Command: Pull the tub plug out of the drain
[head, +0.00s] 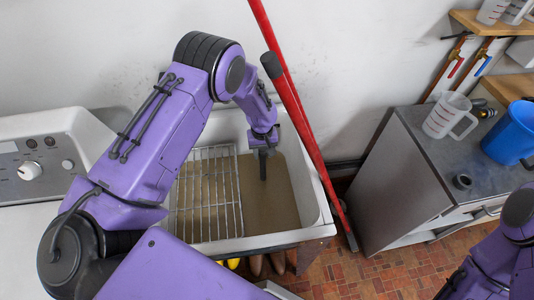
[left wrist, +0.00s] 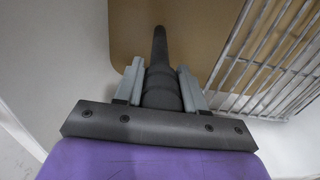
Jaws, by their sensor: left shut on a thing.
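The utility tub (head: 318,205) is white, with a flat brown surface inside that looks like murky water. The tub plug appears as a dark upright tube (head: 263,170) over the brown surface. My left gripper (head: 264,150) is inside the tub and shut on the tube's upper part. In the left wrist view, the dark tube (left wrist: 159,48) runs out between the two grey fingers of the left gripper (left wrist: 161,72) towards the brown surface. The drain is hidden, and I cannot tell whether the tube's lower end sits in it. My right gripper is out of view.
A wire rack (head: 207,195) covers the tub's left part, close to the left gripper. A red pole (head: 309,135) leans across the tub's right side. A grey cabinet (head: 405,170) with a clear jug (head: 445,115) and blue pitcher (head: 512,133) stands right.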

